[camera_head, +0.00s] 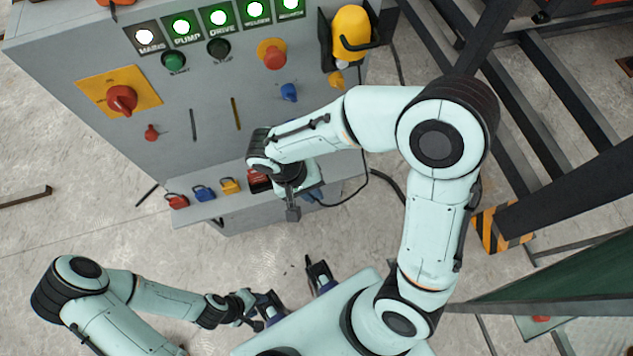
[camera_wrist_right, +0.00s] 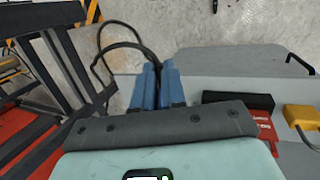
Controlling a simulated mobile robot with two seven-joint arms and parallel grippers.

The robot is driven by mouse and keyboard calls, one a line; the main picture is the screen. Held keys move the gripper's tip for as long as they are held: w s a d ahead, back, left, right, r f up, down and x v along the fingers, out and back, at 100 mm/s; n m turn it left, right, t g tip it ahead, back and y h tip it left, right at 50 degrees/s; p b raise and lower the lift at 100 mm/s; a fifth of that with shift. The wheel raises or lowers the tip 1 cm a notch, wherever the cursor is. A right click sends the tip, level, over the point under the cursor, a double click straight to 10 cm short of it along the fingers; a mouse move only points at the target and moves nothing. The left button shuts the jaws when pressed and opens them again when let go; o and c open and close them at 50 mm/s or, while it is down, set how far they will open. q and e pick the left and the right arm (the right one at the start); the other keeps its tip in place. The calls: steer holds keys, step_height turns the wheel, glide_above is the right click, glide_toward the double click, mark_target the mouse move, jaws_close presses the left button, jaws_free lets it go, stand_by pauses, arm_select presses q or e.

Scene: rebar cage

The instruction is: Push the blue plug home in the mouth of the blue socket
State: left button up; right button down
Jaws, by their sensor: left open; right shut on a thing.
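My right gripper (camera_head: 293,208) is low in front of the grey panel, near the right end of its ledge. It is shut, and its blue fingers show in the right wrist view (camera_wrist_right: 158,80). A black cable (camera_wrist_right: 118,45) loops away from between the fingertips. The blue plug cannot be told apart from the fingers there. A small blue fitting (camera_head: 289,92) on the panel, below a red button, may be the blue socket; its mouth is not clear. My gripper is apart from it, lower down. My left gripper (camera_head: 260,312) is open at the bottom, away from the panel.
The ledge (camera_head: 218,211) carries red, blue and yellow padlocks and a red-and-black item (camera_head: 259,181) close to my right gripper. Dark steel bars (camera_head: 560,85) stand on the right. The floor at left is mostly clear.

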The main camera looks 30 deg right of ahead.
arm_select(q)
steer(key=shift+s+f, duration=0.1)
steer(key=shift+f, duration=0.05)
steer(key=shift+w+r+p, duration=0.35)
steer(key=shift+r+p, duration=0.35)
steer(key=shift+r, duration=0.2)
arm_select(e)
steer(key=shift+w+d, duration=0.2)
steer(key=shift+w, duration=0.75)
steer(key=shift+w+d, duration=0.25)
steer(key=shift+w, duration=0.65)
steer(key=shift+w+d, duration=0.2)
steer(key=shift+w, duration=0.75)
arm_select(q)
steer(key=shift+s+f, duration=0.1)
steer(key=shift+f, duration=0.15)
steer(key=shift+w+r+p, duration=0.3)
steer(key=shift+r+p, duration=0.15)
steer(key=shift+r, duration=0.35)
arm_select(e)
steer(key=shift+w+d, duration=0.25)
steer(key=shift+w, duration=0.7)
steer(key=shift+w+d, duration=0.2)
steer(key=shift+w, duration=0.75)
steer(key=c, duration=1.1)
jaws_free()
arm_select(q)
steer(key=shift+w, duration=0.1)
